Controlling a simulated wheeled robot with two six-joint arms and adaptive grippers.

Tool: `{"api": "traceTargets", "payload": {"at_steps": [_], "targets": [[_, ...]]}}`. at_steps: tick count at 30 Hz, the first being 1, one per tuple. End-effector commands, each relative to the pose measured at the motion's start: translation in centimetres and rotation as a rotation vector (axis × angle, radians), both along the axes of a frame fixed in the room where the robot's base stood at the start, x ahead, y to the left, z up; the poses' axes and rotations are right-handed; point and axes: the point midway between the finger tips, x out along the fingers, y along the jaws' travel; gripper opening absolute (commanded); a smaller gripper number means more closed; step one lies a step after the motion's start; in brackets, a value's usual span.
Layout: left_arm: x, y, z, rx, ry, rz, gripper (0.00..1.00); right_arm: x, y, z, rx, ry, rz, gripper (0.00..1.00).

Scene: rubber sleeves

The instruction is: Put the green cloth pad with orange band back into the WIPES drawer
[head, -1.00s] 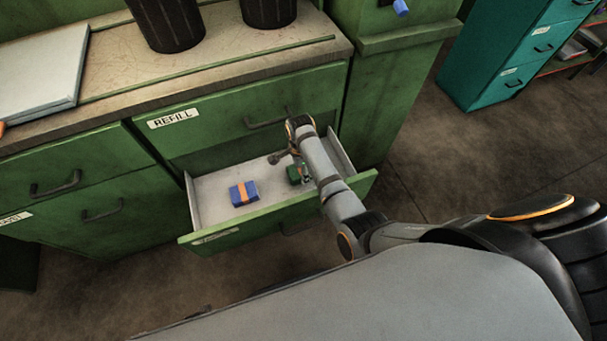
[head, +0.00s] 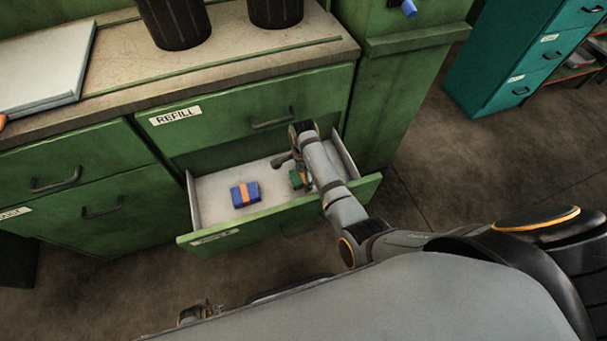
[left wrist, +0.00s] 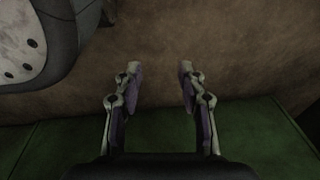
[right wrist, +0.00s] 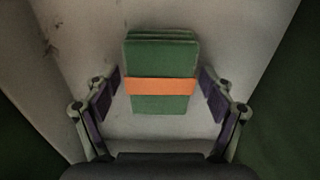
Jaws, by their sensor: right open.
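The green cloth pad with an orange band (right wrist: 160,60) lies on the pale floor of the open drawer (head: 222,186), under REFILL. The drawer's front label is too blurred to read. My right gripper (right wrist: 160,90) is open, its fingers on either side of the pad's near part, with small gaps visible. In the head view, my right arm partly hides the pad (head: 295,179). My left gripper (left wrist: 158,72) is open and empty, above brown floor and a green surface. A small part of it appears to show at the bottom of the head view.
A blue pad with an orange band (head: 245,194) lies left in the same drawer. The shut REFILL drawer (head: 235,118) is directly above. Dark cups (head: 175,25) and a pale flat board (head: 45,65) sit on the worktop. A teal cabinet (head: 505,55) stands at the right.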

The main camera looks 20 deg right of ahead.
Motion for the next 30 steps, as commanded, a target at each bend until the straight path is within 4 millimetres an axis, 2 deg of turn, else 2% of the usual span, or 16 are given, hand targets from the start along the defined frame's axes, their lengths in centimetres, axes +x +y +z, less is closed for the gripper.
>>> {"api": "traceTargets", "payload": {"at_steps": [5, 12, 17, 21, 24, 30], "targets": [[-0.5, 0.0, 0.3, 0.000, 0.002, 0.000, 0.40, 0.0, 0.0, 1.0, 0.000, 0.000, 0.000, 0.83], [-6.4, 0.3, 0.0, 0.001, 0.030, 0.002, 0.40, 0.0, 0.0, 4.5, 0.000, -0.001, 0.000, 0.83], [-10.9, 0.4, 1.2, 0.000, 0.043, 0.001, 0.40, 0.0, 0.0, 7.2, 0.000, 0.000, 0.000, 0.83], [-10.9, 0.4, 4.3, 0.000, 0.037, 0.001, 0.40, 0.0, 0.0, 10.1, 0.000, 0.000, 0.000, 0.83], [-11.1, 0.4, 5.8, 0.000, 0.040, 0.001, 0.40, 0.0, 0.0, 11.3, 0.000, 0.000, 0.000, 0.83], [-11.1, 0.4, 7.0, 0.000, 0.040, 0.001, 0.40, 0.0, 0.0, 12.3, 0.000, 0.000, 0.000, 0.83]]}}
